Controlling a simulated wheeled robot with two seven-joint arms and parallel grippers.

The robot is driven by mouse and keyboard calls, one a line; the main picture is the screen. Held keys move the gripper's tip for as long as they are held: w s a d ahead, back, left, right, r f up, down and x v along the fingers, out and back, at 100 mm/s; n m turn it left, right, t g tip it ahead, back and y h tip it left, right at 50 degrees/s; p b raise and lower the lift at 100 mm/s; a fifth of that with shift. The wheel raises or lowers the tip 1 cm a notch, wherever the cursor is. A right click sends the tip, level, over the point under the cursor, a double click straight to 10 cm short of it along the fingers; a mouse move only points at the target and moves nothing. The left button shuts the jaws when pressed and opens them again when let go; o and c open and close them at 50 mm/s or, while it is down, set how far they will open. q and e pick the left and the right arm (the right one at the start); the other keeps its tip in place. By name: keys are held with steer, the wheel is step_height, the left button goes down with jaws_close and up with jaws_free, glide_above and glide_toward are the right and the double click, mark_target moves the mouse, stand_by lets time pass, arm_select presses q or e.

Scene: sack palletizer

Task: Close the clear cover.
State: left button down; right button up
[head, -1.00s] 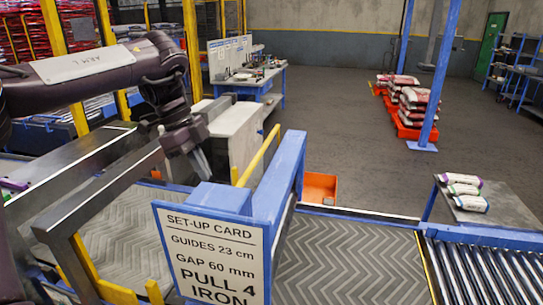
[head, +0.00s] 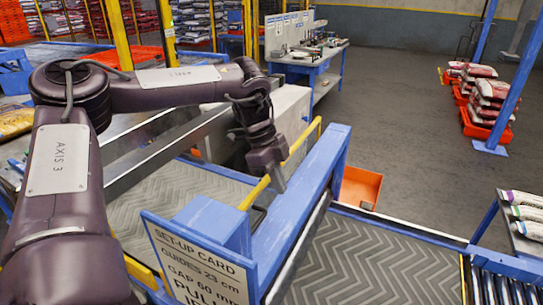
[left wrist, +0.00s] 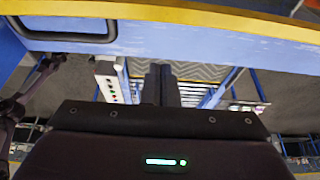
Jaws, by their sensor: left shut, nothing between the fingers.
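I cannot clearly make out the clear cover's pane in either view. A yellow bar (head: 300,147) slopes beside the thick blue beam (head: 312,185) in the head view. My left gripper (head: 278,184) is shut and empty, pointing down at that bar and beam; whether it touches them I cannot tell. In the left wrist view its fingers (left wrist: 160,84) are together, below a blue panel (left wrist: 190,35) with a yellow edge and a dark loop handle (left wrist: 68,37) at left. My right gripper is not in view.
A set-up card (head: 195,265) stands in front of the blue beam. A chevron belt (head: 365,262) lies right of it, with an orange bin (head: 360,187) behind. A metal rail (head: 165,155) runs behind the gripper. Open floor (head: 400,120) lies farther right.

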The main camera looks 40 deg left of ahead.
mark_target(265, 180)
arm_select(q)
steer(key=a+p, duration=0.1)
steer(key=s+a+p, duration=0.1)
steer(key=shift+a+p, duration=0.35)
steer(key=shift+s+a+f, duration=0.15)
steer(key=shift+a+f, duration=0.1)
steer(key=shift+a, duration=0.3)
steer(key=shift+d, duration=0.1)
